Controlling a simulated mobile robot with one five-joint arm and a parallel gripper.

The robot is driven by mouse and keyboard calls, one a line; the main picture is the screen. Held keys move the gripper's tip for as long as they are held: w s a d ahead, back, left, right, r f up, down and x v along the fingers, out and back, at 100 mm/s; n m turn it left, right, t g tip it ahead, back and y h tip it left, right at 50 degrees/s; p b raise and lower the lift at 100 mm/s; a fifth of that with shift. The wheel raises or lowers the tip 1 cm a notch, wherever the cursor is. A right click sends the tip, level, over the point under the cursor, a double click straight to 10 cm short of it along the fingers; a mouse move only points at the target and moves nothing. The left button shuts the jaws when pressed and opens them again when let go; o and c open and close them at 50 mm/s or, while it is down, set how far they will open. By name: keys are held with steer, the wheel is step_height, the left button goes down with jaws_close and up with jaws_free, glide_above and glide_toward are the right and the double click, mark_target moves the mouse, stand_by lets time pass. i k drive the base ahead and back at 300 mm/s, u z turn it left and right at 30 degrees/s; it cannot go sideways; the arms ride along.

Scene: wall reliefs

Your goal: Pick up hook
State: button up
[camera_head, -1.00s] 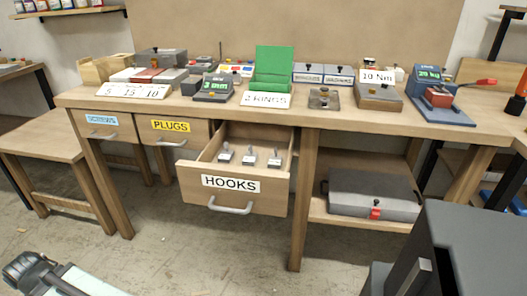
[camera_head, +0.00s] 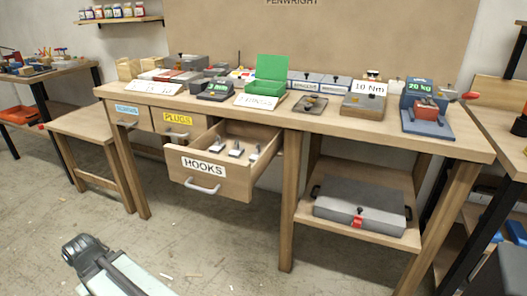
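Three small grey hooks stand in a row in the open wooden drawer labelled HOOKS (camera_head: 205,167): a left hook (camera_head: 214,146), a middle hook (camera_head: 236,150) and a right hook (camera_head: 254,154). The drawer is pulled out from under the workbench, with a grey handle (camera_head: 202,188) on its front. My arm shows at the bottom left as a grey-white link with a dark end (camera_head: 85,250), low over the floor and well apart from the drawer. I cannot make out the gripper's fingers.
The workbench (camera_head: 330,118) carries a green open box (camera_head: 268,77), signs and several gauges. Drawers marked PLUGS (camera_head: 178,120) and SCREWS (camera_head: 127,111) are shut. A grey case (camera_head: 358,206) lies on the lower shelf. A low side table (camera_head: 92,126) stands left.

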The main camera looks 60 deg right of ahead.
mark_target(236, 153)
steer(key=z, duration=5.7)
steer(key=k, duration=0.9)
steer(key=u, duration=5.8)
